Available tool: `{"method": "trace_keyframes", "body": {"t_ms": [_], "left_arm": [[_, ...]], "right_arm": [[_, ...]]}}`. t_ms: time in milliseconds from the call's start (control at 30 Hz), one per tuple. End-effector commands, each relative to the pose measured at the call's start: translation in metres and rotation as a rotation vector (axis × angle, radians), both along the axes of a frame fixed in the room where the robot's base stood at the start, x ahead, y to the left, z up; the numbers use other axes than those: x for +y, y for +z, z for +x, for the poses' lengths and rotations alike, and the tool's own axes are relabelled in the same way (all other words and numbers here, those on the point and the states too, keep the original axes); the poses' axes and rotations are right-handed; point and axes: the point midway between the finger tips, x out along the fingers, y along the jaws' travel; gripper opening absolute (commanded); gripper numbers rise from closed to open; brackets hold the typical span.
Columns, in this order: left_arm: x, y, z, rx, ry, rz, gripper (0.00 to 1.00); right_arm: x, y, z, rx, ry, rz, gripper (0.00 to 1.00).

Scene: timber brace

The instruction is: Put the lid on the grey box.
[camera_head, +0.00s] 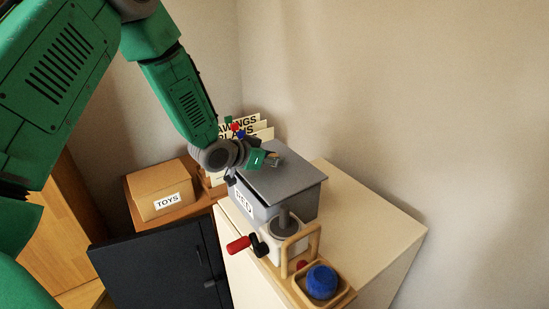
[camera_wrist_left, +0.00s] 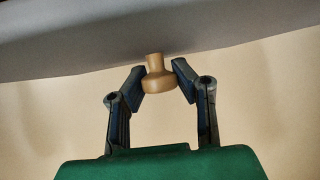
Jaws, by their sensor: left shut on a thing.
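The grey lid (camera_head: 288,180) lies over the top of the grey box (camera_head: 300,208), on the pale cabinet. I cannot tell whether the lid is fully seated. My left gripper (camera_head: 268,160) is at the lid's far left part, shut on its wooden knob. In the left wrist view, the fingers (camera_wrist_left: 160,72) are on either side of the tan knob (camera_wrist_left: 157,82), under the edge of the grey lid (camera_wrist_left: 100,40). The box's white label is partly visible on its left side. My right gripper is not in view.
A wooden stand with a grinder-like device (camera_head: 288,235) and red handle (camera_head: 238,244) stands in front of the box. A blue ball (camera_head: 322,281) sits in a tray. A cardboard TOYS box (camera_head: 160,188) is left. The cabinet top (camera_head: 375,225) is clear at right.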

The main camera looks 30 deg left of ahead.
Motion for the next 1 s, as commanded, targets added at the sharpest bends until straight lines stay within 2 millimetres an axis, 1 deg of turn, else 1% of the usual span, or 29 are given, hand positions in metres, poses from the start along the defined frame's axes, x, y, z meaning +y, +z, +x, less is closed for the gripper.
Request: {"method": "trace_keyframes", "body": {"t_ms": [200,567,1000], "left_arm": [[0.005,-0.002,0.0,0.001,0.002,-0.003,0.0],[0.007,-0.004,-0.001,0.0,0.001,0.005,0.0],[0.014,-0.007,-0.001,-0.001,0.001,-0.002,0.0]], "right_arm": [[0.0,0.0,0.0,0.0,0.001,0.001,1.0],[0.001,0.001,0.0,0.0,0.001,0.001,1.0],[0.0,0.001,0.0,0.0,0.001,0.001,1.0]]}}
